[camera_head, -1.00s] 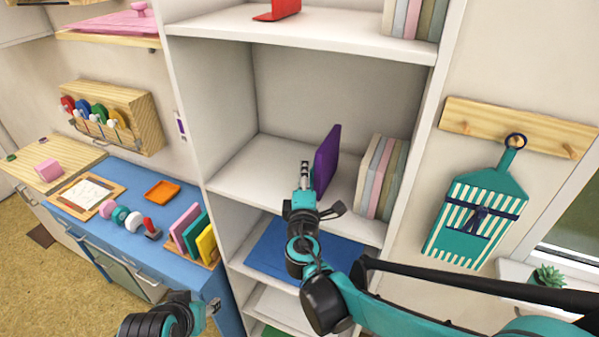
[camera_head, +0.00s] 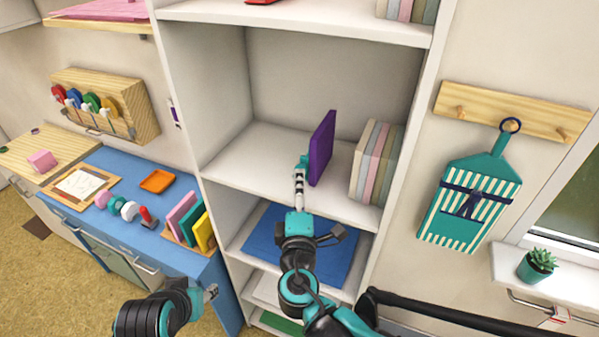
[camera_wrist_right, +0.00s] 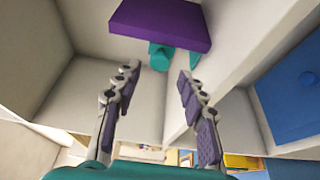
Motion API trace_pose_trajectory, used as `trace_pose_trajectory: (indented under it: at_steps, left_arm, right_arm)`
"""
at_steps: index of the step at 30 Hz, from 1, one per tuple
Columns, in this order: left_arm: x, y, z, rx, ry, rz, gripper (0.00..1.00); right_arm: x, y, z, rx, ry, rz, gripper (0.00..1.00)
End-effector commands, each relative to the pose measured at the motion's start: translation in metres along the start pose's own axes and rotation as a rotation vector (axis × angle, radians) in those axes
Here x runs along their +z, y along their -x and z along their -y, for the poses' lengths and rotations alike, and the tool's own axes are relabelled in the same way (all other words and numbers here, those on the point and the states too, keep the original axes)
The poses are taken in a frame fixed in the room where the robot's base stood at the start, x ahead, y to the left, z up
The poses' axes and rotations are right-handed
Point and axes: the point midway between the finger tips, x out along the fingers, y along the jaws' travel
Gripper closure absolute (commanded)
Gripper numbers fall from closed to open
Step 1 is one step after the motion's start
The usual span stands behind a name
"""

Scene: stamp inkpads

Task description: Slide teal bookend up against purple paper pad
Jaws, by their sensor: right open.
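The purple paper pad (camera_head: 322,148) stands upright on the middle shelf of the white shelf unit. The teal bookend shows only as a small patch (camera_head: 303,161) at its left, just beyond my right fingertips. In the right wrist view the purple pad (camera_wrist_right: 160,22) is at the top, with part of the teal bookend (camera_wrist_right: 160,56) below it; the rest is hidden. I cannot tell whether they touch. My right gripper (camera_head: 298,180) is open, at the shelf's front; its fingers (camera_wrist_right: 158,76) are empty in the wrist view. My left gripper (camera_head: 211,293) is low at left, away from the shelf.
A row of pastel books (camera_head: 377,160) stands right of the pad, with bare shelf between. The shelf left of the pad (camera_head: 250,150) is clear. The unit's side walls bound it. A blue sheet (camera_head: 265,240) lies on the shelf below.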

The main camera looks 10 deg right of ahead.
Motion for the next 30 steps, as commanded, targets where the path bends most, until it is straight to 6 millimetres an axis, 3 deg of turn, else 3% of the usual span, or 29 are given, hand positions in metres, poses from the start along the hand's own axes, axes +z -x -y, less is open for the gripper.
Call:
trace_pose_trajectory:
  at_steps: [6, 16, 19, 23, 30]
  left_arm:
    - [0.0, 0.0, 0.0, 0.0, 0.0, 0.0, 0.55]
    - [0.0, 0.0, 0.0, 0.0, 0.0, 0.0, 0.55]
    - [-0.001, 0.002, 0.0, 0.0, 0.0, 0.0, 0.55]
    - [-0.005, 0.007, 0.0, 0.0, 0.0, 0.0, 0.55]
    - [-0.012, 0.017, 0.0, 0.0, 0.0, 0.0, 0.55]
  right_arm:
    - [-0.001, 0.018, 0.0, 0.0, 0.0, -0.001, 0.59]
    - [0.0, 0.019, -0.001, 0.0, 0.006, 0.002, 0.55]
    - [-0.003, 0.017, -0.002, -0.001, 0.077, 0.018, 0.55]
    - [-0.009, 0.012, -0.007, -0.014, 0.338, 0.08, 0.55]
    - [-0.024, 0.011, -0.01, -0.133, 1.031, 0.234, 0.55]
